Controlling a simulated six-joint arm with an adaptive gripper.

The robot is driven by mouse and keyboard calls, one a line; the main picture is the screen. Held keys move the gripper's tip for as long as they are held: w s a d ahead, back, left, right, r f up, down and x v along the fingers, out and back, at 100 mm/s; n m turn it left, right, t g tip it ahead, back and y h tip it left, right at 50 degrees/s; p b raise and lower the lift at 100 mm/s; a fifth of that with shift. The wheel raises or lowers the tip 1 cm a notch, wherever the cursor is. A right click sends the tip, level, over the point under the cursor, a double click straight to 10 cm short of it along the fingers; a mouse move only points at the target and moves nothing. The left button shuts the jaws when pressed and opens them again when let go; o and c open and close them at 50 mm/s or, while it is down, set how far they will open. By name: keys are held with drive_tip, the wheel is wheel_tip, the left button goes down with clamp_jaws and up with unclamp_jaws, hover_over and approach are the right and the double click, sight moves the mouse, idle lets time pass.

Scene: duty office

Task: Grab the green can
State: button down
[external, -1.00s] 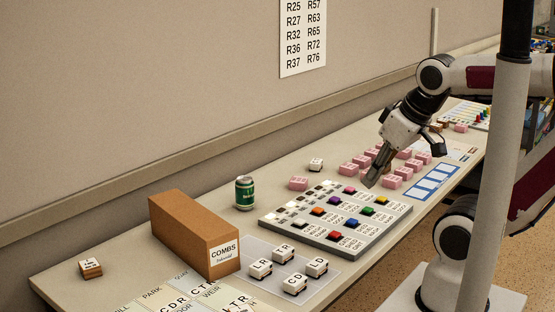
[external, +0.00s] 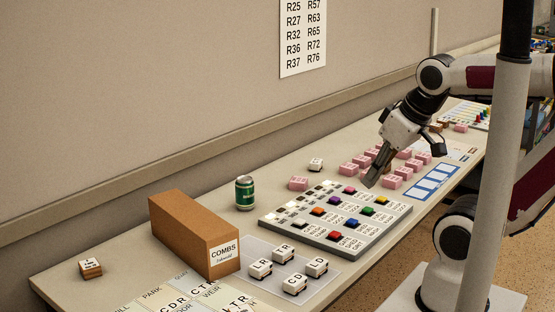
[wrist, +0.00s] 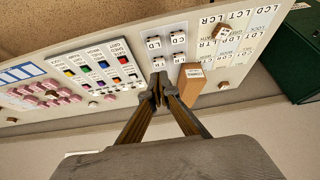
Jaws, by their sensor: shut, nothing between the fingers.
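The green can (external: 245,193) stands upright on the table, behind the left end of the button panel (external: 300,236) and right of the brown box. My gripper (external: 369,183) is shut and empty, pointing down over the panel's far right end, well to the right of the can and apart from it. In the wrist view my gripper's fingertips (wrist: 160,92) are together, with the button panel on the left and the box on the right. I cannot make out the can in the wrist view; the fingers may hide it.
The brown COMBS box (external: 190,230) stands left of the can. Lettered white blocks (external: 284,253) sit on a grey mat in front. Several pink blocks (external: 392,182) lie around my gripper. A wall runs behind the table. A grey post (external: 492,180) stands in the right foreground.

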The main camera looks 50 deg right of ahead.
drive_tip(key=c, duration=1.2)
unclamp_jaws()
drive_tip(key=shift+w, duration=0.1)
drive_tip(key=m+t+h, duration=0.2)
drive_tip(key=t, duration=0.4)
hover_over(250, 186)
drive_tip(key=s+a, duration=0.6)
drive_tip(key=s, duration=0.4)
wheel_tip(250, 186, down, 10)
drive_tip(key=w+d+f, duration=0.1)
drive_tip(key=f, duration=0.2)
drive_tip(key=w+d+f+t, duration=0.1)
drive_tip(key=w+d+f, duration=0.1)
drive_tip(key=f, duration=0.2)
drive_tip(key=w+d+f+t, duration=0.1)
drive_tip(key=w+f, duration=0.1)
drive_tip(key=f, duration=0.1)
drive_tip(key=shift+w+d+f+h, duration=0.15)
drive_tip(key=shift+d+h, duration=0.2)
drive_tip(key=shift+h, duration=0.05)
drive_tip(key=shift+w+d+f+t, duration=0.1)
drive_tip(key=shift+d+f+t, duration=0.1)
drive_tip(key=shift+f+t, duration=0.25)
